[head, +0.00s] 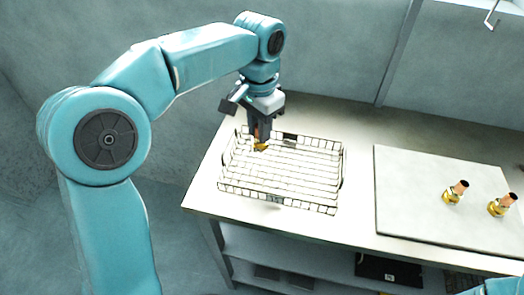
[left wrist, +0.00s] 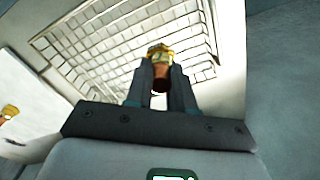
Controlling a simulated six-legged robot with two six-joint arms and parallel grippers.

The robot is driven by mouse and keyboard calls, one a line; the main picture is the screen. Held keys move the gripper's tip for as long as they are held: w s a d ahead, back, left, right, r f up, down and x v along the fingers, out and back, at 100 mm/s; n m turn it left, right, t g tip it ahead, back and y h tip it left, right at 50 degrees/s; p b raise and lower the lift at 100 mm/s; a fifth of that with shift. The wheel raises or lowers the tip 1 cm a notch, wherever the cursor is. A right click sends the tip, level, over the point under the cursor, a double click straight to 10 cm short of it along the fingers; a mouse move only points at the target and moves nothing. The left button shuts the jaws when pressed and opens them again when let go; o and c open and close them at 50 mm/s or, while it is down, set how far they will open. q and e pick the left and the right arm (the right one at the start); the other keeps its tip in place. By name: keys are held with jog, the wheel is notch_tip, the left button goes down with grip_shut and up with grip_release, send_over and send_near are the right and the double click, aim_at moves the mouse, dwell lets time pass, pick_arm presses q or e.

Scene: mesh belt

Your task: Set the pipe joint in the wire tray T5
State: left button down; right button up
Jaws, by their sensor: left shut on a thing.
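My left gripper (head: 259,136) is shut on a pipe joint (head: 261,146), over the back left part of the wire tray (head: 340,185). The joint has a brass end and a copper end; in the left wrist view the joint (left wrist: 160,53) sits between the two fingers (left wrist: 160,88), brass end outward. The wire tray also shows in the left wrist view (left wrist: 75,62), with its mesh floor bare. I cannot tell whether the joint touches the mesh. A small tag on the tray's front side is too small to read. My right gripper is out of view.
A strip of table between tray and board is clear. A dark box (head: 388,270) lies on the shelf below. Walls stand behind.

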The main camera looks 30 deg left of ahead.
aim_at(260, 148)
pick_arm(q)
notch_tip(260, 148, down, 6)
jog(key=shift+b, duration=0.35)
jog(key=shift+f, duration=0.35)
jog(key=shift+r, duration=0.1)
jog(key=c, duration=1)
grip_release()
jog(key=shift+f, duration=0.25)
jog(key=shift+r, duration=0.1)
